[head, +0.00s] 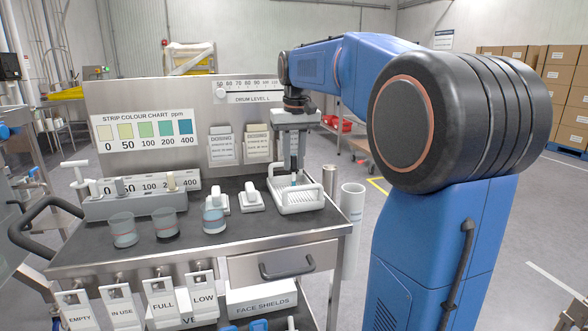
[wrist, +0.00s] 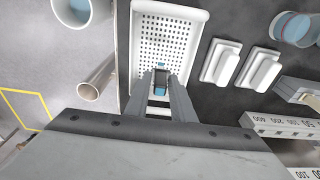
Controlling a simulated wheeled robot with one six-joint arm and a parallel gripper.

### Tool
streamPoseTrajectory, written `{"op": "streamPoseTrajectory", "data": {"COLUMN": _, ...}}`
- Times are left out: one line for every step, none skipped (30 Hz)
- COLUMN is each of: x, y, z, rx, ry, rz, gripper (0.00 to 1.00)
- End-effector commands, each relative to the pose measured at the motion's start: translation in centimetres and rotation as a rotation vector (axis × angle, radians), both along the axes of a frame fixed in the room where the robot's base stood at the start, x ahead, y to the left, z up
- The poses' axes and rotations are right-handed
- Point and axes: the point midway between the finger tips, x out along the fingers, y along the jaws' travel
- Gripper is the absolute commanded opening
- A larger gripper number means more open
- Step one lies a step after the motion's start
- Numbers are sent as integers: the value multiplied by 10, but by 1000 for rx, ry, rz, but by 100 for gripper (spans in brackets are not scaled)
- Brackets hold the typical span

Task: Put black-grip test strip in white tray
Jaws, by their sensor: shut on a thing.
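My gripper (head: 292,168) points down over the white tray (head: 316,205) at the right of the cart top. It is shut on the black-grip test strip. In the wrist view the strip (wrist: 160,75) shows between my fingertips (wrist: 160,88) as a small dark piece with light blue parts. A bluish bit of it also shows below the fingers in the head view. The white tray (wrist: 201,30) has a perforated floor and a raised rim, and the strip is over that floor. I cannot tell whether the strip touches it. My fingers hide much of the strip.
Two white handled blocks (head: 251,197) stand just left of the tray. Several beakers (head: 123,233) and a numbered grey rack (head: 137,204) stand further left. A metal cylinder (head: 329,179) and a white tube (head: 351,207) are close on the tray's right. A chart panel (head: 180,97) rises behind.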

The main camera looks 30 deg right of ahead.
Motion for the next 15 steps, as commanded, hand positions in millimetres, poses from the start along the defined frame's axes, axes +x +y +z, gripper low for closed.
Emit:
{"op": "streamPoseTrajectory", "data": {"x": -1, "y": 0, "z": -8, "rx": 1, "ry": 4, "rz": 0, "gripper": 0}}
{"op": "streamPoseTrajectory", "data": {"x": -1, "y": 0, "z": -12, "rx": 1, "ry": 3, "rz": 0, "gripper": 0}}
{"op": "streamPoseTrajectory", "data": {"x": -1, "y": 0, "z": -18, "rx": 1, "ry": 2, "rz": 0, "gripper": 0}}
{"op": "streamPoseTrajectory", "data": {"x": -1, "y": 0, "z": -21, "rx": 1, "ry": 3, "rz": 0, "gripper": 0}}
{"op": "streamPoseTrajectory", "data": {"x": -1, "y": 0, "z": -24, "rx": 1, "ry": 3, "rz": 0, "gripper": 0}}
{"op": "streamPoseTrajectory", "data": {"x": 0, "y": 0, "z": -26, "rx": 0, "ry": 1, "rz": 0, "gripper": 0}}
{"op": "streamPoseTrajectory", "data": {"x": 0, "y": 0, "z": -26, "rx": 0, "ry": 0, "rz": 0, "gripper": 0}}
{"op": "streamPoseTrajectory", "data": {"x": 0, "y": 0, "z": -27, "rx": 0, "ry": 0, "rz": 0, "gripper": 0}}
{"op": "streamPoseTrajectory", "data": {"x": 0, "y": 0, "z": -26, "rx": 0, "ry": 0, "rz": 0, "gripper": 0}}
{"op": "streamPoseTrajectory", "data": {"x": 0, "y": 0, "z": -26, "rx": 0, "ry": 0, "rz": 0, "gripper": 0}}
{"op": "streamPoseTrajectory", "data": {"x": 0, "y": 0, "z": -26, "rx": 0, "ry": 0, "rz": 0, "gripper": 0}}
{"op": "streamPoseTrajectory", "data": {"x": 0, "y": 0, "z": -26, "rx": 0, "ry": 0, "rz": 0, "gripper": 0}}
{"op": "streamPoseTrajectory", "data": {"x": 0, "y": 0, "z": -26, "rx": 0, "ry": 0, "rz": 0, "gripper": 0}}
{"op": "streamPoseTrajectory", "data": {"x": 0, "y": 0, "z": -27, "rx": 0, "ry": 0, "rz": 0, "gripper": 0}}
{"op": "streamPoseTrajectory", "data": {"x": 0, "y": 0, "z": -27, "rx": 0, "ry": 1, "rz": 0, "gripper": 0}}
